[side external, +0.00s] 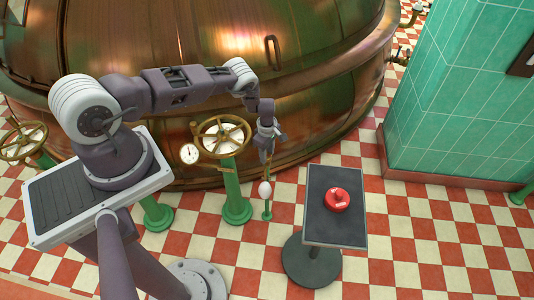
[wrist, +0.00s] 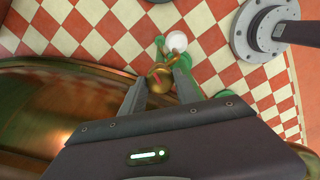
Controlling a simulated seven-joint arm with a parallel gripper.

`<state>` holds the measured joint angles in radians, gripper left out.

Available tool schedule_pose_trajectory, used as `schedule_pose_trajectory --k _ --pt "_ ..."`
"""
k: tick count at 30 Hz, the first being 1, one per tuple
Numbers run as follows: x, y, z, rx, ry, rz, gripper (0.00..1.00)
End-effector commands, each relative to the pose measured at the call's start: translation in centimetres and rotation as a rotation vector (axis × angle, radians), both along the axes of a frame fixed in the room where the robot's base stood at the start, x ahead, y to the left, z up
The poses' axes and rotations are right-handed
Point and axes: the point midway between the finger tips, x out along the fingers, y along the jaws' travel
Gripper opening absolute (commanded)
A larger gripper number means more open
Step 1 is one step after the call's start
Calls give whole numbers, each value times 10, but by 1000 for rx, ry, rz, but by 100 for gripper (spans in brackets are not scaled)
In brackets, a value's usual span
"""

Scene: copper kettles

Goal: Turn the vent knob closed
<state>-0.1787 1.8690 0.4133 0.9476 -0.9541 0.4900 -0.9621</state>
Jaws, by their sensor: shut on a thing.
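The vent knob appears to be the round brass knob (wrist: 160,80) with a red mark, between my fingertips in the wrist view. My gripper (wrist: 161,74) is shut on it, one finger on each side. In the side external view my gripper (side external: 267,148) points down at the top of a thin post beside the copper kettle. The knob itself is mostly hidden by the fingers there.
A brass handwheel (side external: 223,133) on a green stand and a white dial gauge (side external: 189,153) stand left of my gripper. A dark pedestal table (side external: 325,232) with a round red object (side external: 337,200) stands to the right. The copper kettle (side external: 330,80) curves close behind.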

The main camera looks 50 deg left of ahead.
Motion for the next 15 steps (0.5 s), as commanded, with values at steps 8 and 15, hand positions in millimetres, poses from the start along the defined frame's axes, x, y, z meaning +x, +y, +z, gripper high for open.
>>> schedule_pose_trajectory --k 8,15 --pt "0 1 1 0 -1 -183 0" --pt "1 1 1 0 -1 -292 0"
